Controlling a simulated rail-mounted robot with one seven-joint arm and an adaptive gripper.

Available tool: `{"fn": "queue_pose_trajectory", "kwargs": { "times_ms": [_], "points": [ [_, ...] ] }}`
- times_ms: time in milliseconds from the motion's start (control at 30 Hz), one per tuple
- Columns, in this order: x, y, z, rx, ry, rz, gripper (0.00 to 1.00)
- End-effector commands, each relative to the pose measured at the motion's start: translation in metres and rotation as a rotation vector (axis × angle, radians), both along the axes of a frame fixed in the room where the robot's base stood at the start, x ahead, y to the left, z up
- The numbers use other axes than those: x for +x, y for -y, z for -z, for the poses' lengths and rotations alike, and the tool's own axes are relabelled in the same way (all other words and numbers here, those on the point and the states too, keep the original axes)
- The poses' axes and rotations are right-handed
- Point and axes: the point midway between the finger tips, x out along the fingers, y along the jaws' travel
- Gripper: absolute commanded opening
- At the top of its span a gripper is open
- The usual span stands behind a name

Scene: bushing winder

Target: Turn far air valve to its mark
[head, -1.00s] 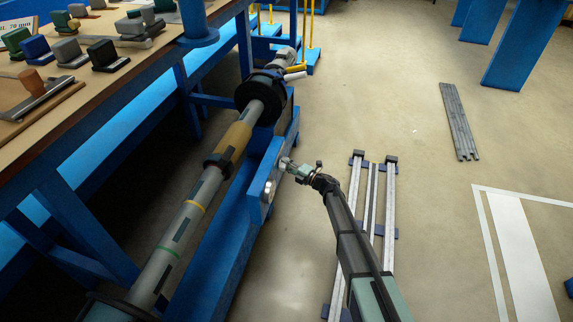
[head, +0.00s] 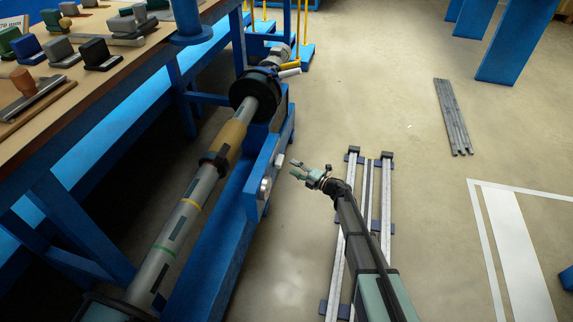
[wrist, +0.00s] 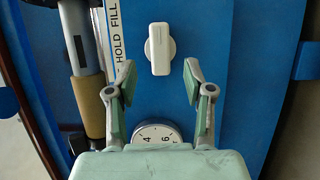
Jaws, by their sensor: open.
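A white air valve knob (wrist: 159,48) with an upright bar handle sits on a blue panel in the wrist view. A label strip reading HOLD and FILL (wrist: 117,30) runs along its left. My gripper (wrist: 159,78) is open and empty, with one finger on each side below the knob, not touching it. In the head view my gripper (head: 294,168) stands off to the right of the blue panel (head: 268,168), where small pale fittings show. Which of the valves this knob is, I cannot tell. The exact mark is not clear.
A round white dial (wrist: 157,133) is partly hidden behind my gripper in the wrist view. A long shaft (head: 178,240) lies left of the panel, beside a workbench (head: 110,85). Metal bars (head: 453,117) lie on the floor at right.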

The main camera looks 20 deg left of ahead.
Motion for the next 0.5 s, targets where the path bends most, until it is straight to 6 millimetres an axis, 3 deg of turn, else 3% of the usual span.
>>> {"fn": "queue_pose_trajectory", "kwargs": {
  "times_ms": [200, 500],
  "points": [
    [-0.011, 0.034, -0.001, -0.001, 0.0, 0.001, 0.52],
    [-0.014, 0.046, -0.001, 0.0, 0.0, -0.001, 0.52]
  ]
}}
